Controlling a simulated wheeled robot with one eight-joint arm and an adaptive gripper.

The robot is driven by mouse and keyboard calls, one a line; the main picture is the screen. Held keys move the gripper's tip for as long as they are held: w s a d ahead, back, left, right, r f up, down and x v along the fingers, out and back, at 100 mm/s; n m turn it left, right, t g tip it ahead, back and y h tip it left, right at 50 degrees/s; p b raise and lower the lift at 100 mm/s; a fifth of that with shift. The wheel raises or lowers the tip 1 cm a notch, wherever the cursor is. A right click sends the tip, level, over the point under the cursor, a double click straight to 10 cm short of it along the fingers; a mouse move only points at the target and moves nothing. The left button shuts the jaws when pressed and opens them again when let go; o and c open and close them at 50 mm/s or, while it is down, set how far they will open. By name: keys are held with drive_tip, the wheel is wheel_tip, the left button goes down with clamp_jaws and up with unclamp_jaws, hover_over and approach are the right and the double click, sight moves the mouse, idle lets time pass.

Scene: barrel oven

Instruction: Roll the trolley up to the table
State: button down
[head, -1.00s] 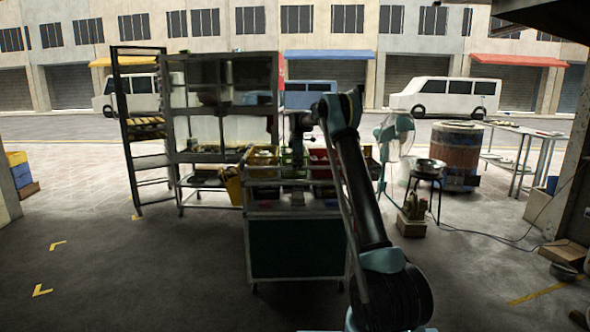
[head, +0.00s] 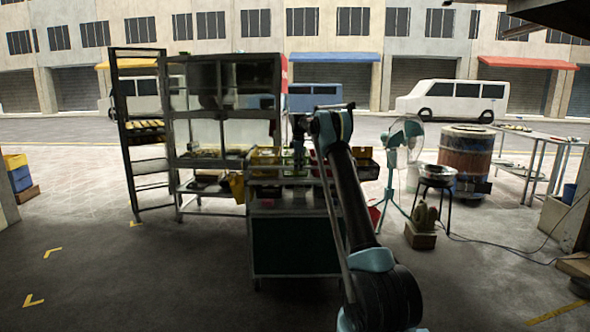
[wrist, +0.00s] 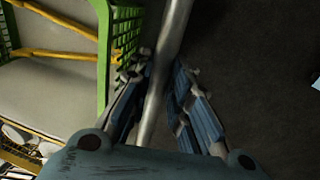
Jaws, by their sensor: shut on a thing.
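The trolley (head: 296,246) stands straight ahead of me in the head view, with a dark green front panel, a metal frame and castors. Colored baskets sit on its top. My gripper (wrist: 160,80) is shut around a grey metal bar (wrist: 175,28) in the wrist view, with blue-padded fingers on either side. The bar runs beside a green basket (wrist: 124,45), so it appears to be the trolley's rail. In the head view my arm partly hides the trolley's right side. A metal table (head: 545,138) with items on it stands at the far right.
A glass-fronted cabinet (head: 222,108) and a tall rack (head: 145,135) stand behind and left of the trolley. A fan (head: 403,140), a stool with a pot (head: 437,172) and a barrel oven (head: 467,152) stand to the right. The left floor is open. A cable crosses the right floor.

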drive_tip(key=shift+w+a, duration=0.1)
drive_tip(key=shift+w, duration=0.65)
drive_tip(key=c, duration=1.5)
unclamp_jaws()
drive_tip(key=shift+w, duration=0.1)
drive_tip(key=r, duration=0.4)
drive_tip(key=s+r, duration=0.1)
drive_tip(key=r, duration=0.2)
drive_tip(key=s+r, duration=0.1)
drive_tip(key=r, duration=0.3)
drive_tip(key=shift+s+r, duration=0.2)
drive_tip(key=shift+r, duration=0.1)
